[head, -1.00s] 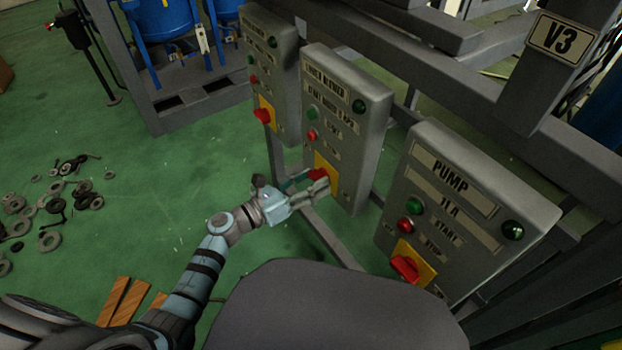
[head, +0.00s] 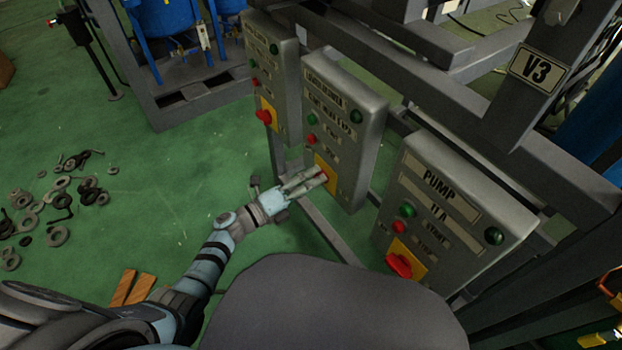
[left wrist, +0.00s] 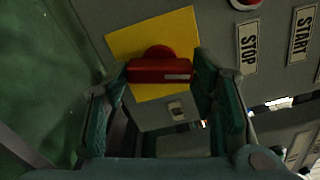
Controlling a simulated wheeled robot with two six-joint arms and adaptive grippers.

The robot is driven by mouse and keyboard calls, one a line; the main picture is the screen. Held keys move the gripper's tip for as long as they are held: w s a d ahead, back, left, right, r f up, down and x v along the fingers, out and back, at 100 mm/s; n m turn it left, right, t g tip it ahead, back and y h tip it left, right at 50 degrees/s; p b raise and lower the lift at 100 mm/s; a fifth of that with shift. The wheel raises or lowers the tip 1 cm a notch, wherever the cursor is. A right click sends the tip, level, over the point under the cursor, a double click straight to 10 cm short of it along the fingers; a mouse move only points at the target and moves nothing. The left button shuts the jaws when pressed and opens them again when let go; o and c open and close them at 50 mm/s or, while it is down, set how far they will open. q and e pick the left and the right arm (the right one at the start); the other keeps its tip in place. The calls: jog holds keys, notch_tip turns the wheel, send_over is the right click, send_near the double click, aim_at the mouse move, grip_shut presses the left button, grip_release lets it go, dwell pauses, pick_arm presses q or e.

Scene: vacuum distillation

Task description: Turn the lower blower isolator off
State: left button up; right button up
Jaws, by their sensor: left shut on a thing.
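The lower blower box (head: 346,125) is the middle grey panel in the head view. Its isolator is a red handle on a yellow plate (head: 331,175), low on the box and mostly covered by my gripper there. My left gripper (head: 322,178) is at the isolator. In the left wrist view, the left gripper (left wrist: 160,66) has one finger on each side of the red handle (left wrist: 160,72), shut on it. The handle lies across that picture over the yellow plate (left wrist: 180,28), roughly along the panel's up-down direction. My right gripper is not in view.
Another grey box (head: 273,75) with its own red isolator stands to the left. The Pump 11 A box (head: 450,205) stands to the right. Grey frame bars (head: 335,240) run below and behind the boxes. Loose rings (head: 60,205) lie on the green floor.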

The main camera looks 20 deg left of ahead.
pick_arm(q)
jog(key=n+p, duration=0.1)
jog(key=n, duration=0.2)
jog(key=shift+n, duration=0.3)
jog(key=o, duration=1.1)
jog(key=shift+o, duration=0.2)
jog(key=v, duration=1.2)
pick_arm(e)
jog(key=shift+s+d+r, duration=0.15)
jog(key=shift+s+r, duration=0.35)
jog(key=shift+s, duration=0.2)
pick_arm(q)
jog(key=shift+s, duration=0.1)
